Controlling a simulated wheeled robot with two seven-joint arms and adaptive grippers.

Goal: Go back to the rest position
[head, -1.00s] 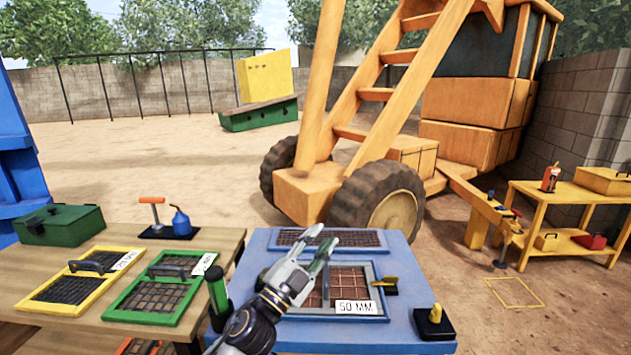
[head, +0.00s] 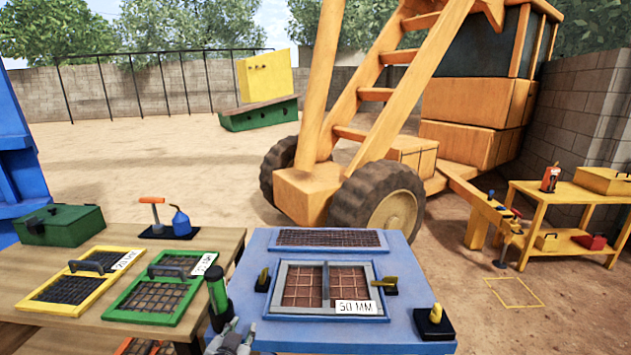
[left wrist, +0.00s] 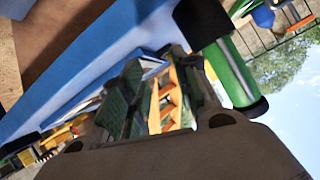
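My left gripper (head: 231,336) is at the bottom edge of the head view, by the near left corner of the blue machine top (head: 290,335), only its finger ends showing. In the left wrist view my left gripper (left wrist: 160,62) has its two fingers apart, with nothing between them but distant background. The grey-framed screen (head: 302,286) with the 50 MM label (head: 356,307) lies flat in the blue top, apart from the gripper. My right gripper is in neither view.
A green-and-black cylinder (head: 217,290) stands close to my left gripper. It also shows in the left wrist view (left wrist: 232,72). Yellow (head: 70,287) and green (head: 155,300) screens lie on the wooden table at left. Yellow latches (head: 263,280) (head: 386,283) flank the grey screen.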

